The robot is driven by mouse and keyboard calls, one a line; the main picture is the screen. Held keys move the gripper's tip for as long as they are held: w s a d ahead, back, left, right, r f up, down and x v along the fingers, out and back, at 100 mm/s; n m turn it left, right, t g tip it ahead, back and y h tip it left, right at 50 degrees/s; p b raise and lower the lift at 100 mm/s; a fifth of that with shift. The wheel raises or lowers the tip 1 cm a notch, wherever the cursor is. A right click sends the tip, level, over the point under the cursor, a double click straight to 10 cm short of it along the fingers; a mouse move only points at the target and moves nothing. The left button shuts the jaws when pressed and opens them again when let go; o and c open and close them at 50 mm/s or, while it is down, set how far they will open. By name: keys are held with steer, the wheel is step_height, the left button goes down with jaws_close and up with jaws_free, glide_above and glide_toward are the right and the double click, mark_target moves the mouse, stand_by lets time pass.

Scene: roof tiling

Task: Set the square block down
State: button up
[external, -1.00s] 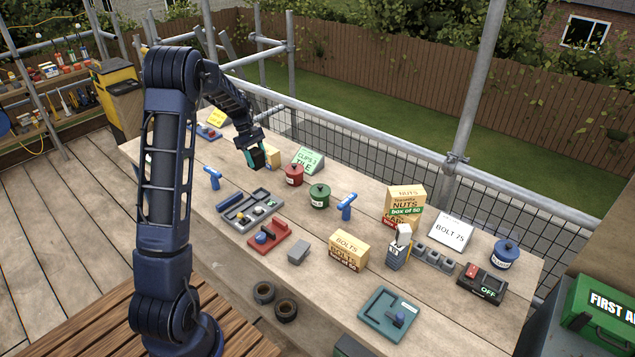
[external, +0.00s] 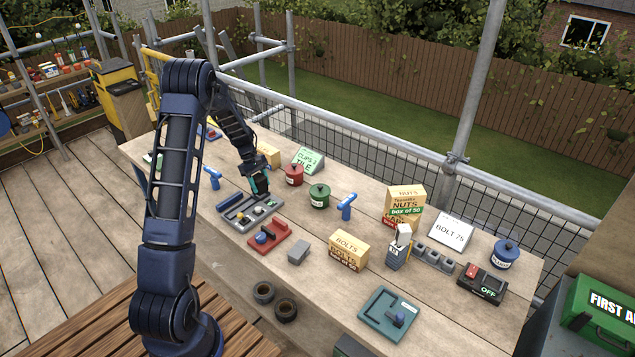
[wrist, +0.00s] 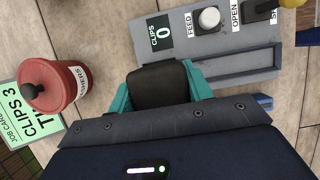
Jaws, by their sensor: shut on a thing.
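A black block (wrist: 160,85), square-looking from above, sits between the teal jaws of my gripper (external: 259,187). The jaws are shut on it, one on each side, and partly hide its sides. In the wrist view the block is in front of the grey clip dispenser (wrist: 225,50), which has a CLIPS 0 label, a white FEED button and an OPEN lever. In the external view my gripper is over the back right end of this dispenser (external: 240,222). The height of the block above the table cannot be told.
A red lidded tin (external: 294,174) and a green CLIPS card (external: 308,160) stand to the right of my gripper. A green tin (external: 319,195) is farther right. A red fixture (external: 268,237) lies in front.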

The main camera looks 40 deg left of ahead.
steer(key=shift+f, duration=0.5)
steer(key=o, duration=1.1)
steer(key=shift+o, duration=0.2)
steer(key=shift+r, duration=0.1)
steer(key=v, duration=1.3)
steer(key=shift+d, duration=0.25)
